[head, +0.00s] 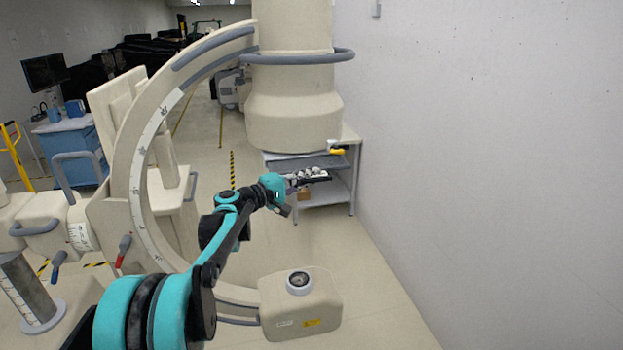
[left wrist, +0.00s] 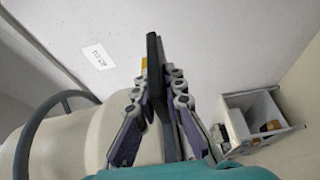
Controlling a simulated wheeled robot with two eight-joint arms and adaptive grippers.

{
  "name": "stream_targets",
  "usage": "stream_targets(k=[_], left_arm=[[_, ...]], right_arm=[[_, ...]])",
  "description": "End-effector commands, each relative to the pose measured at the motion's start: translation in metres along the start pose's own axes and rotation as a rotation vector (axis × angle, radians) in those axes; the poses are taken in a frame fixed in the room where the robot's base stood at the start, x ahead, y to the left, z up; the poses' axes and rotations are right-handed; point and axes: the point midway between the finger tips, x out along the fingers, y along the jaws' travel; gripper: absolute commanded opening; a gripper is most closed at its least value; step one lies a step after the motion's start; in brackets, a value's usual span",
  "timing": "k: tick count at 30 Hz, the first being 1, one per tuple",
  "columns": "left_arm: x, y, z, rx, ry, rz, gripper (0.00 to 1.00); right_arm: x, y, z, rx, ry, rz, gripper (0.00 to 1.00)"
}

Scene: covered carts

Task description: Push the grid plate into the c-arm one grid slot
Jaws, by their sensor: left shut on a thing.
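The c-arm (head: 146,130) is a large beige arc with a grey rail. Its thick upper housing (head: 292,110) is at the top centre, and its lower box (head: 300,305) with a round dial is below. My left gripper (head: 312,176) is just under the upper housing. In the left wrist view its fingers (left wrist: 160,105) are shut on the grid plate (left wrist: 154,55), a thin dark plate seen edge-on. The beige housing also shows at the left of that view (left wrist: 75,140). I cannot make out the grid slot. My right gripper is not in view.
A grey cart (head: 353,190) with shelves stands behind the gripper, with a yellow-and-black item (head: 338,151) on top. A plain wall (head: 500,150) closes the right side. A blue cabinet (head: 66,150) with a monitor stands far left. Floor behind the arc is open.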

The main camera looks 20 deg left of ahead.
Motion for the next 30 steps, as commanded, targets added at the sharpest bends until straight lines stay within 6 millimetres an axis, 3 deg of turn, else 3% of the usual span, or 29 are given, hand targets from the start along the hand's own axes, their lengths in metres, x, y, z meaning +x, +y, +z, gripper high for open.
stream_targets(k=[30], left_arm=[[0.009,0.0,-0.024,0.0,0.0,0.001,0.0]], right_arm=[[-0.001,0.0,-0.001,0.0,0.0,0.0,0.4]])
